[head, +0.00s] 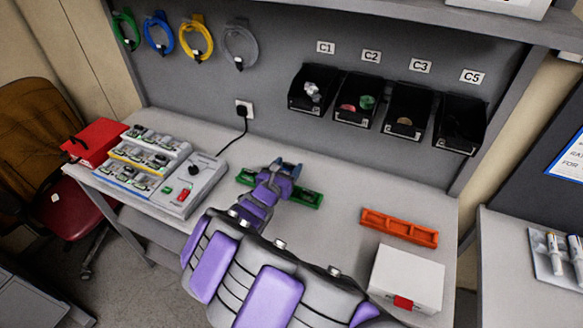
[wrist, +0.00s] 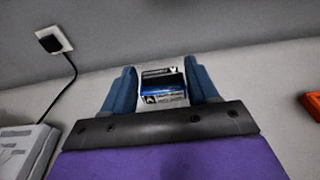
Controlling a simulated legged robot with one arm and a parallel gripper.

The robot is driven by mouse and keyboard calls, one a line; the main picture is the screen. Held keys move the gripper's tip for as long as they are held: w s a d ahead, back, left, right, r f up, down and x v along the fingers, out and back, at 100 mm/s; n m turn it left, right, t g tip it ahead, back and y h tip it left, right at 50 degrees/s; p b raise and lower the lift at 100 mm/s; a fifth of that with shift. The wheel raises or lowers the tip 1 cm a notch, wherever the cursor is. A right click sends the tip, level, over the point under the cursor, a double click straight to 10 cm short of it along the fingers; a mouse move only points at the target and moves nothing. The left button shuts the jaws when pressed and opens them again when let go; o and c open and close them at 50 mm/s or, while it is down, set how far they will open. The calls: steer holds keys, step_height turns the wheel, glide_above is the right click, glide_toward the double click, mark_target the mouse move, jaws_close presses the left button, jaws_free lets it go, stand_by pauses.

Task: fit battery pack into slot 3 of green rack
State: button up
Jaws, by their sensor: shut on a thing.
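My gripper (head: 285,166) is over the green rack (head: 308,199) in the head view. The rack lies on the bench, and my gripper and arm hide its middle, so only its two ends show. I cannot tell which slot is under the gripper, or whether any slot is filled. In the wrist view my gripper (wrist: 162,74) is shut on the battery pack (wrist: 164,88), a blue, black and white block between the two blue fingers. The pack is not clear in the head view, and the rack does not show in the wrist view.
An orange rack (head: 399,227) and a white box (head: 406,279) are at right. A grey charging station (head: 190,185) and a red box (head: 96,142) are at left. Black bins (head: 459,126) hang on the back wall. A cable runs to a wall plug (head: 243,109).

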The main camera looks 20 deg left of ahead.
steer(key=shift+a+f+b, duration=0.3)
steer(key=shift+a+f, duration=0.5)
steer(key=shift+a, duration=0.05)
steer(key=shift+d+f+b, duration=0.85)
steer(key=shift+d+f, duration=0.15)
steer(key=shift+d, duration=0.1)
steer(key=shift+a+f+b, duration=0.2)
steer(key=shift+f+b, duration=0.15)
steer(key=shift+f, duration=0.25)
steer(key=shift+a+f, duration=0.75)
steer(key=shift+f, duration=0.2)
steer(key=shift+d+f+b, duration=0.35)
steer(key=shift+d+f, duration=0.45)
steer(key=shift+a+f, duration=0.1)
steer(key=shift+f, duration=0.2)
steer(key=shift+a+f, duration=0.15)
steer(key=shift+a, duration=0.3)
